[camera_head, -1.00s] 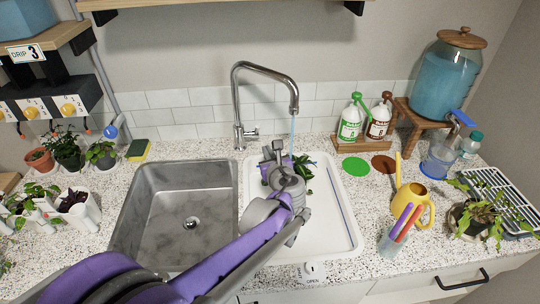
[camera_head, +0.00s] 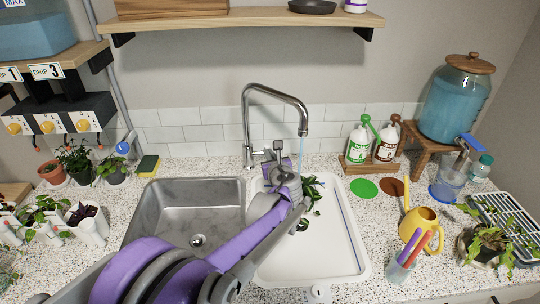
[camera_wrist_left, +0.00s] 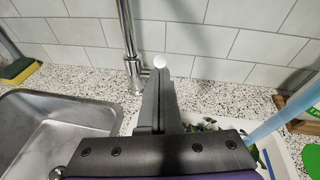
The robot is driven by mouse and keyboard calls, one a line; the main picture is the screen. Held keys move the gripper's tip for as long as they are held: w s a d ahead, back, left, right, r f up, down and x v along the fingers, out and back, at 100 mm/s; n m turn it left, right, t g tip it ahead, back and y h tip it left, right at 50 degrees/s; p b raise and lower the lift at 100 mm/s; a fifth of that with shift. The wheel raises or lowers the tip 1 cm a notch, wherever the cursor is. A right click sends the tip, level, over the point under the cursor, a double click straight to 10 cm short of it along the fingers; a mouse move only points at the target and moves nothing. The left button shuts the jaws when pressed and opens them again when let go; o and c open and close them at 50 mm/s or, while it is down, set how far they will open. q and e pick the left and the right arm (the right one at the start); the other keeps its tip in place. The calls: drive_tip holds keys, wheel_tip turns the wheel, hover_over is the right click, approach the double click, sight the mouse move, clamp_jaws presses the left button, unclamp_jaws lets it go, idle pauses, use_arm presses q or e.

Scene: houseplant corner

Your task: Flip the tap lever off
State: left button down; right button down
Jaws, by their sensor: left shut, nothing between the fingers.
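The chrome tap (camera_head: 245,120) stands behind the sinks, its spout arching right. A thin blue water stream (camera_head: 301,148) falls from the spout, and it also shows in the left wrist view (camera_wrist_left: 270,126). The tap lever sticks out to the right at the tap's base; in the left wrist view its round end (camera_wrist_left: 160,62) shows just beyond my fingertips. My left gripper (camera_head: 273,148) is shut and empty, close to the lever; I cannot tell whether they touch. In the head view the gripper largely hides the lever. My right gripper is out of view.
A steel basin (camera_head: 185,215) lies left and a white tray (camera_head: 335,250) with a leafy plant lies right, under my left arm. Green and brown bottles (camera_head: 358,145) stand right of the tap. A yellow-green sponge (camera_head: 148,165) lies left.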

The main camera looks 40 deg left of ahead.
use_arm(q)
drive_tip(key=shift+w+a+r, duration=0.2)
drive_tip(key=shift+w+r, duration=0.05)
drive_tip(key=shift+r, duration=0.25)
drive_tip(key=w+a+r, duration=0.1)
drive_tip(key=w, duration=0.1)
drive_tip(key=w+a+r+p, duration=0.1)
drive_tip(key=w+a+r, duration=0.1)
drive_tip(key=shift+a+r, duration=0.15)
drive_tip(key=shift+r, duration=0.15)
drive_tip(key=shift+w+a+r, duration=0.25)
drive_tip(key=shift+w+a, duration=0.25)
drive_tip(key=shift+w, duration=0.1)
drive_tip(key=shift+w+a+r, duration=0.2)
drive_tip(key=shift+w+a, duration=0.3)
drive_tip(key=shift+w, duration=0.05)
drive_tip(key=shift+d, duration=0.1)
